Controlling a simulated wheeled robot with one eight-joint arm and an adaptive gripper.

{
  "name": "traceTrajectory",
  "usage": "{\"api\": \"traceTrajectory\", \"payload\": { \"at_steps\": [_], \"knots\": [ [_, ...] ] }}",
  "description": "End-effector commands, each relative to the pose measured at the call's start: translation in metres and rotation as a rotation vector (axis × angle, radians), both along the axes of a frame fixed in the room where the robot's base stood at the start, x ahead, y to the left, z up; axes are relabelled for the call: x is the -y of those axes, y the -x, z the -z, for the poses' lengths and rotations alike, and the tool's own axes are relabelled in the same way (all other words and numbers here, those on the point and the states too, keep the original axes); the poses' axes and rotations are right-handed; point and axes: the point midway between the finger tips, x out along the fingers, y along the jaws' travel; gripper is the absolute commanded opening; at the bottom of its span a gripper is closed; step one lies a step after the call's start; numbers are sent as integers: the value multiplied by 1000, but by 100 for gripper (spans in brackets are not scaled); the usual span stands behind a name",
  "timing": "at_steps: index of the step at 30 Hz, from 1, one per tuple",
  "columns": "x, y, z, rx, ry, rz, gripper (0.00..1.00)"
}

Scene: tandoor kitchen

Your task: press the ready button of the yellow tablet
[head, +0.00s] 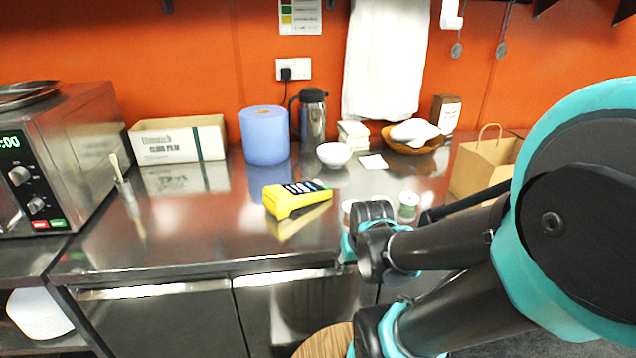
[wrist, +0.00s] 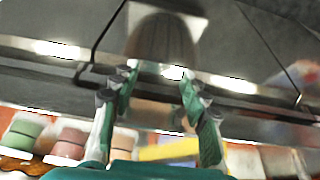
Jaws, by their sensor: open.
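The yellow tablet (head: 284,203) lies on the steel counter in the head view, a chunky yellow body with a dark screen strip on top. I cannot make out its ready button. A blurred yellow shape (wrist: 172,150), likely the same tablet, shows low in the wrist view, partly behind a finger. My gripper (wrist: 155,82) is open, with nothing between its fingers; the counter's front edge and cabinet fronts show beyond them. In the head view my wrist is at the counter's front, right of the tablet and apart from it; the fingers cannot be made out there.
A green-labelled jar (head: 408,206) stands near my arm. Behind are a blue roll (head: 264,135), a steel flask (head: 312,118), a white bowl (head: 333,155) and a basket (head: 414,143). A microwave (head: 75,150) is left, a paper bag (head: 484,166) right.

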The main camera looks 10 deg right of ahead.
Motion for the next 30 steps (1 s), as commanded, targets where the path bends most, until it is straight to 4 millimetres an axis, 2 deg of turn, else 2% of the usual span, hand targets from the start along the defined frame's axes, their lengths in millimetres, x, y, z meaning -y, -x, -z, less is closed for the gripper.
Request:
{"api": "traceTrajectory", "payload": {
  "at_steps": [1, 9, 10, 30],
  "knots": [
    [0, 0, 0, 0, 0, 0, 35],
    [0, 0, 0, 0, 0, 0, 2],
    [0, 0, 0, 0, 0, 0, 0],
    [0, 0, 0, 0, 0, 0, 0]
  ]
}}
